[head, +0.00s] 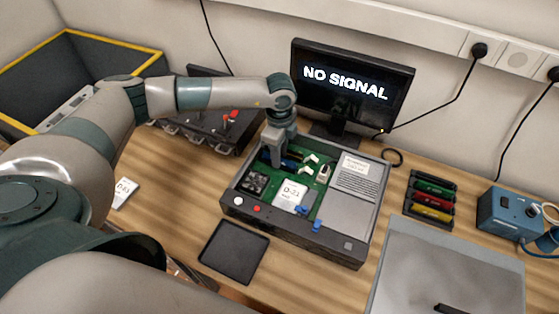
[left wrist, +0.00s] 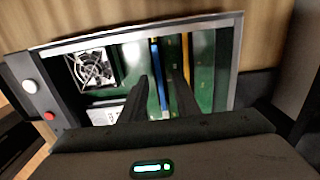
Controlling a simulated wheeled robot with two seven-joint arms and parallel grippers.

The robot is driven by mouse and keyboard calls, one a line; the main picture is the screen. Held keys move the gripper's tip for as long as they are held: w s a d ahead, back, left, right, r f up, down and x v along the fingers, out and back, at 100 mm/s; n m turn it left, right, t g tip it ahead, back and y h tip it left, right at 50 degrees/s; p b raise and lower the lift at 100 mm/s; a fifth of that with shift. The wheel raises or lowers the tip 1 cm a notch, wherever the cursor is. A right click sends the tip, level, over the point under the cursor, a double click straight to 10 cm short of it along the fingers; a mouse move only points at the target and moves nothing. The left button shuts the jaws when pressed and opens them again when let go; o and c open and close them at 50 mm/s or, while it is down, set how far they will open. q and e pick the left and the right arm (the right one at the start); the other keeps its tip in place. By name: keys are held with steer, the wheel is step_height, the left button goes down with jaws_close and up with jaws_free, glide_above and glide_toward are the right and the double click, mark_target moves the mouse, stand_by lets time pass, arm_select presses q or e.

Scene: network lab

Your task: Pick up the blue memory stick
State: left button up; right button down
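The blue memory stick (left wrist: 159,75) stands edge-on in the green board inside an open computer case (head: 232,207). In the head view, a bit of blue (head: 289,164) shows beside my left gripper (head: 279,160), which points down into the case and partly covers it. In the left wrist view, the two dark fingers of my left gripper (left wrist: 160,95) are apart, with the blue stick between them; I cannot tell whether they touch it. A yellow strip (left wrist: 187,60) runs parallel to the blue one, just to its right. My right gripper is not in view.
The case walls and a fan (left wrist: 91,68) are close to the left gripper. A monitor (head: 352,90) reading "NO SIGNAL" stands behind. A rack (head: 429,222) with green, red and yellow sticks is at right. A black tray (head: 234,252) lies in front.

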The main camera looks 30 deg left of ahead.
arm_select(q)
jaws_close()
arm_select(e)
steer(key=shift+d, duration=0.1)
arm_select(q)
steer(key=shift+r, duration=0.15)
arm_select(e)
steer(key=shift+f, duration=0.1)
